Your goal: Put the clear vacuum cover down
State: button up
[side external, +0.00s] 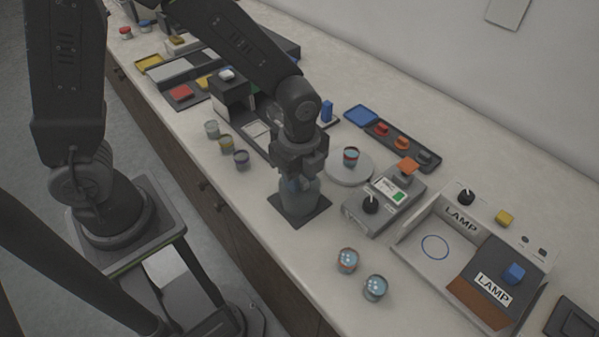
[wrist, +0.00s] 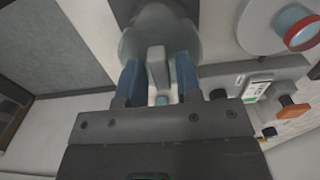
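The clear vacuum cover (side external: 299,201) is a see-through dome at the dark square mat (side external: 318,213) in the side view. It looks upright and low over the mat; I cannot tell whether its rim touches all round. In the wrist view the cover (wrist: 135,48) shows as a round, hazy shape with a grey handle (wrist: 157,68) standing up from it. My gripper (side external: 300,182) is right above the cover. In the wrist view the blue fingers of my gripper (wrist: 161,78) stand on either side of the handle, with a narrow gap showing beside it.
A round pale plate (side external: 349,177) with a red-rimmed cup (side external: 351,156) stands close to the right. A grey control box (side external: 384,204) with a black knob is beside the mat. Two cups (side external: 347,260) stand in front, several at left. The lamp station (side external: 425,262) is further right.

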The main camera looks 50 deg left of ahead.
jog(key=shift+o, duration=0.7)
notch_tip(320, 180, up, 12)
jog(key=s+a+r+n+t, duration=0.5)
jog(key=s+a+n, duration=0.5)
jog(key=n, duration=0.8)
jog(key=shift+s+r+t, duration=0.3)
jog(key=shift+s+r, duration=0.15)
jog(key=shift+r, duration=0.3)
